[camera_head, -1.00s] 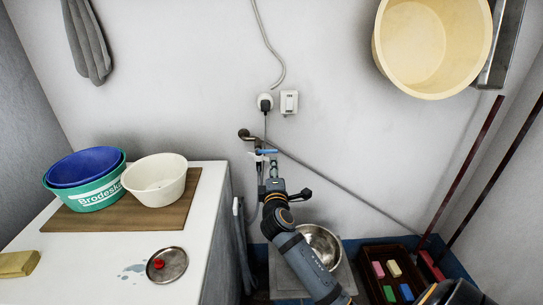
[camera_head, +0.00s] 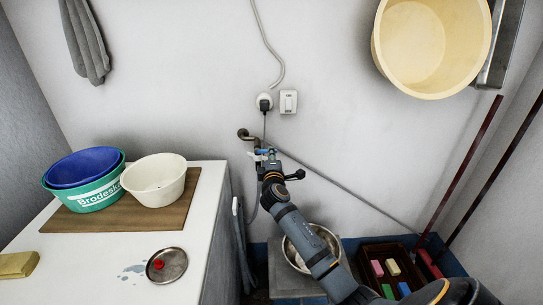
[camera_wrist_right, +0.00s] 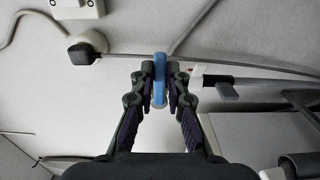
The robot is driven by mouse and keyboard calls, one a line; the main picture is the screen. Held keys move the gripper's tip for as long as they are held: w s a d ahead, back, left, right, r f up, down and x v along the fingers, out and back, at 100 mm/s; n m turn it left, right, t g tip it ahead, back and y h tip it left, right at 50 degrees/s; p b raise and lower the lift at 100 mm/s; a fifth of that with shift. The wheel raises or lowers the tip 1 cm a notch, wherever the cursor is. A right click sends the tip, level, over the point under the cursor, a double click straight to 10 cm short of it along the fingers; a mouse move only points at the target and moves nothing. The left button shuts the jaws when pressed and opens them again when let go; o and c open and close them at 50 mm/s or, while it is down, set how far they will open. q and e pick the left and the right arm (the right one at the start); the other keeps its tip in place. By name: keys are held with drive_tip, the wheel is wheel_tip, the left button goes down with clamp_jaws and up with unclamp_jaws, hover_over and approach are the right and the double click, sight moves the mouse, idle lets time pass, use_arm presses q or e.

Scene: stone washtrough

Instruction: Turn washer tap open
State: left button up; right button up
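The washer tap is on the back wall, above the floor basin. Its blue handle (camera_head: 262,152) shows in the head view, partly hidden by my right gripper (camera_head: 269,160). In the right wrist view the blue handle (camera_wrist_right: 160,80) stands between the two fingers of my right gripper (camera_wrist_right: 160,72). The fingers are drawn close together, with a pad against each side of the handle. My left gripper is not in view.
A metal bowl (camera_head: 325,240) sits below my right arm. A dark crate (camera_head: 375,255) with colored blocks is right of it. The white counter (camera_head: 75,255) at left holds basins and a lid (camera_head: 167,265). A hose (camera_head: 350,190) runs along the wall.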

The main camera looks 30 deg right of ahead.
clamp_jaws()
drive_tip(key=shift+w+a+r+n+p, duration=0.45)
drive_tip(key=shift+a+r+n+p, duration=0.35)
drive_tip(key=shift+n+p, duration=2)
drive_tip(key=shift+w+a+r+n+p, duration=0.4)
drive_tip(key=shift+a+r+n+p, duration=0.35)
drive_tip(key=shift+n+p, duration=2.05)
drive_tip(key=shift+w+a+r+n+p, duration=0.5)
drive_tip(key=shift+r+n+p, duration=0.45)
drive_tip(key=shift+n+p, duration=1.8)
drive_tip(key=shift+a+n+b, duration=0.1)
drive_tip(key=shift+n+b, duration=0.4)
drive_tip(key=shift+n, duration=0.25)
